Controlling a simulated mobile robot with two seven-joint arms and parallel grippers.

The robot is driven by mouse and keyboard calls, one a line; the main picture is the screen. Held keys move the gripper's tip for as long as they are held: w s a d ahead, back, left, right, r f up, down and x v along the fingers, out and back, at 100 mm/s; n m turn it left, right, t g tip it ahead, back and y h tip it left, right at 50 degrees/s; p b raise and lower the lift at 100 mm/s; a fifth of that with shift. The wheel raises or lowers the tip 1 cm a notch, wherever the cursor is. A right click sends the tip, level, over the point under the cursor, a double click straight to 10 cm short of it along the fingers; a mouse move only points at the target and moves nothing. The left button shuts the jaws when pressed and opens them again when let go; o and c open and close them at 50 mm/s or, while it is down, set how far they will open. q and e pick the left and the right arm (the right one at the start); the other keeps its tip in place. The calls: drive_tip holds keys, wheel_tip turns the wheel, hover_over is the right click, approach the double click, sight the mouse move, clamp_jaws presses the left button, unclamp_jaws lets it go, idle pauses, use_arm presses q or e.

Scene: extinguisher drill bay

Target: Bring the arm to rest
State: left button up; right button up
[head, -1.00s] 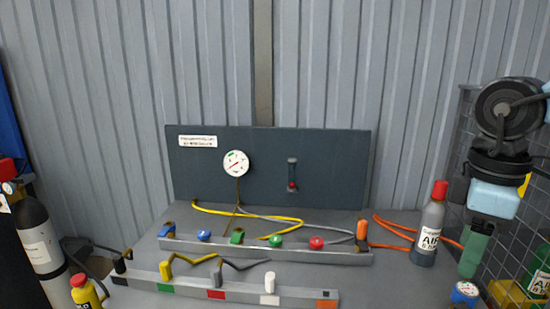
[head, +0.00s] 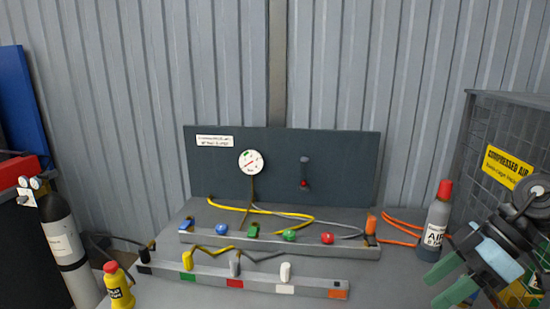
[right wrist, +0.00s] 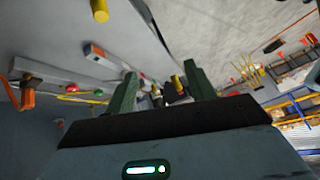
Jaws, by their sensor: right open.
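My right gripper (head: 450,279) is at the lower right in the head view, its green fingers spread and pointing left and down. Nothing is between them. It is in front of the grey AIR bottle with a red cap (head: 435,222), which stands upright at the bench's right end. In the right wrist view the open fingers (right wrist: 162,88) show with the bench and floor beyond, strongly tilted. My left gripper is not in view.
The bench carries a rear rail (head: 280,246) with coloured knobs and a front rail (head: 260,283) with hose plugs. A dark panel (head: 340,160) with a gauge (head: 250,162) stands behind. A wire cage (head: 480,140) is at right; a yellow bottle (head: 119,290) is at lower left.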

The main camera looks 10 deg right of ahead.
drive_tip(key=s+f+m+t+p, duration=0.15)
drive_tip(key=f+t, duration=0.25)
drive_tip(key=f, duration=0.4)
drive_tip(key=s+d+f+m+t+p, duration=0.1)
drive_tip(key=s+f+m+t, duration=0.2)
drive_tip(key=f, duration=0.4)
drive_tip(key=s+f+m+t+p, duration=0.15)
drive_tip(key=f+t, duration=0.25)
drive_tip(key=f, duration=0.4)
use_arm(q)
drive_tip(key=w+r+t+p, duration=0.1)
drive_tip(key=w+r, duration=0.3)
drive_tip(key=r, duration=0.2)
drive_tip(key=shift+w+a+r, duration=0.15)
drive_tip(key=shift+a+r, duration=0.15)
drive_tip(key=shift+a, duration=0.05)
use_arm(e)
drive_tip(key=s+a+f+m+g+h, duration=0.1)
drive_tip(key=s+a+f+g+h, duration=0.1)
drive_tip(key=s+a+f, duration=0.5)
drive_tip(key=s+a+f+m+g+h, duration=0.2)
drive_tip(key=s+a+f, duration=0.4)
drive_tip(key=s, duration=0.5)
drive_tip(key=shift+a+f+h, duration=0.4)
drive_tip(key=shift+a+h, duration=0.15)
drive_tip(key=shift+h, duration=0.15)
